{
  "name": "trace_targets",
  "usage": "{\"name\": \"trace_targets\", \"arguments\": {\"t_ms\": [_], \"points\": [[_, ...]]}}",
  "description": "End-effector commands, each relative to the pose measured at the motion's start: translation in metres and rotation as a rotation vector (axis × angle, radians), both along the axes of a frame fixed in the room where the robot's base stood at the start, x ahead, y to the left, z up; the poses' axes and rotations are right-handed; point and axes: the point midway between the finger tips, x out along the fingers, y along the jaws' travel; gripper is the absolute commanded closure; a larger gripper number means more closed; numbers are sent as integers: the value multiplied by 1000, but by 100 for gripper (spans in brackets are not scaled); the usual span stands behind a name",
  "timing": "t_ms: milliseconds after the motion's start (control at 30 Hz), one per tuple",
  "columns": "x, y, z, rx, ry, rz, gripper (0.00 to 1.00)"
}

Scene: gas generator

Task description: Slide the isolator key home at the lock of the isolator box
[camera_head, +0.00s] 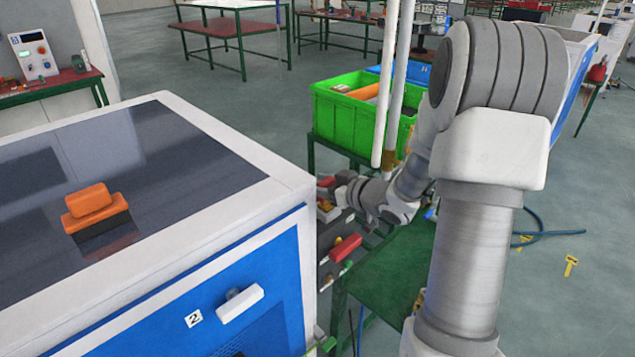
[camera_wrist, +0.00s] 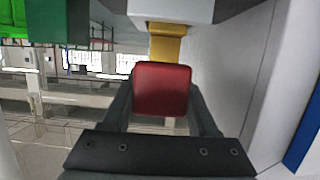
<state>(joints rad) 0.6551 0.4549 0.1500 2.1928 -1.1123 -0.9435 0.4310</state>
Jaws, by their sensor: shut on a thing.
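My gripper (camera_wrist: 162,95) is shut on the isolator key (camera_wrist: 162,89), a red block handle with a brass-yellow shank (camera_wrist: 168,44). The shank points away from my gripper and its far end meets or passes behind a pale grey block (camera_wrist: 172,10), likely the lock; how deep it sits I cannot tell. In the head view my gripper (camera_head: 343,186) is low beside the blue-and-white cabinet, and the key is too small to make out surely. Dark grey boxes (camera_head: 328,238) stand below it, one with a red handle (camera_head: 345,247).
The white-edged cabinet (camera_head: 240,200) with an orange block (camera_head: 95,207) on top stands close on the left. A green crate (camera_head: 352,118) and white poles (camera_head: 390,90) are behind my wrist. A green table (camera_head: 395,270) lies below my arm. Floor at right is mostly open.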

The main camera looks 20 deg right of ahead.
Motion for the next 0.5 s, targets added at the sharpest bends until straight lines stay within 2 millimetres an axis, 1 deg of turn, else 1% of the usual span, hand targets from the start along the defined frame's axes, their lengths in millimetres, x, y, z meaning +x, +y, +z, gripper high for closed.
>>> {"name": "trace_targets", "arguments": {"t_ms": [33, 67, 100, 233, 267, 500], "points": [[0, 0, -2, 0, 0, 0, 99], [0, 0, -2, 0, 0, 0, 39], [0, 0, -1, 0, 0, 0, 32], [0, 0, -1, 0, 0, 0, 8], [0, 0, -1, 0, 0, 0, 6], [0, 0, -1, 1, 1, 0, 6]]}}
